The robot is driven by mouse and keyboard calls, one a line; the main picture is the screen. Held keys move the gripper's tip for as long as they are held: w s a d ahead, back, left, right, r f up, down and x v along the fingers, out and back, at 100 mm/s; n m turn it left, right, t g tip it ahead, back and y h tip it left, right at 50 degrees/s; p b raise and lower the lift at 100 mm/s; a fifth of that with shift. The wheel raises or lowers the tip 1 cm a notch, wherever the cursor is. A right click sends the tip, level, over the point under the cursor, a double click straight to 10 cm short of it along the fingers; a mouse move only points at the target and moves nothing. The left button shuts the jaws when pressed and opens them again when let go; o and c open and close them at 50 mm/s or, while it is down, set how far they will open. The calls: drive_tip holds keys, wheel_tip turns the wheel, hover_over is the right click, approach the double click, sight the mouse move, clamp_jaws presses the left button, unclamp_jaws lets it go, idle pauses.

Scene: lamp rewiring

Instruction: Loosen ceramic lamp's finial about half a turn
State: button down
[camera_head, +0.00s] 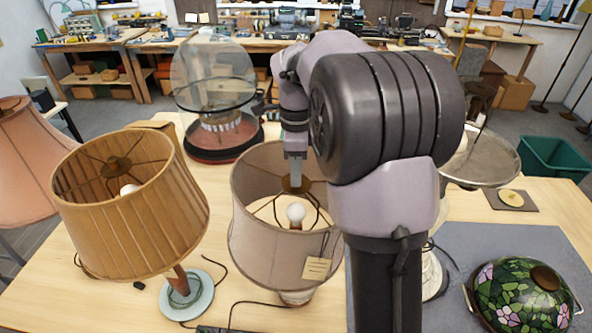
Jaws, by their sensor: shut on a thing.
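The ceramic lamp with a pale grey-beige drum shade (272,250) stands upright in the middle of the wooden table. A tag (319,268) hangs on its shade, and a bit of its pale base (297,297) shows below. Through the open top I see a bulb (296,212) and a brass hub (297,186) on thin spokes. My gripper (294,176) reaches straight down to the hub at the shade's top centre, shut on the finial. The finial itself is mostly hidden by the fingers. My arm covers the shade's right side.
A pleated tan lamp (130,205) stands close on the left, with a pink shade (20,165) beyond it. A glass dome (213,80) stands behind. On the right are a stained-glass shade (520,295), a grey mat (480,245) and a round tray-like disc (482,160).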

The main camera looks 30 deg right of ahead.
drive_tip(key=n+p, duration=0.1)
drive_tip(key=n, duration=0.3)
drive_tip(key=shift+r, duration=0.1)
drive_tip(key=n+p, duration=0.1)
drive_tip(key=n, duration=0.3)
drive_tip(key=shift+n, duration=0.3)
drive_tip(key=n+p, duration=0.1)
drive_tip(key=n, duration=0.2)
drive_tip(key=shift+n+p, duration=0.3)
drive_tip(key=shift+p, duration=0.05)
drive_tip(key=n+p, duration=0.1)
drive_tip(key=n, duration=0.3)
drive_tip(key=shift+n+p, duration=0.3)
drive_tip(key=n+p, duration=0.1)
drive_tip(key=n, duration=0.3)
drive_tip(key=shift+n, duration=0.3)
drive_tip(key=n+p, duration=0.2)
drive_tip(key=n, duration=0.2)
drive_tip(key=n+p, duration=0.1)
drive_tip(key=n, duration=0.3)
drive_tip(key=shift+n+p, duration=0.3)
drive_tip(key=shift+n, duration=0.1)
drive_tip(key=shift+n+p, duration=0.55)
drive_tip(key=shift+n, duration=1.15)
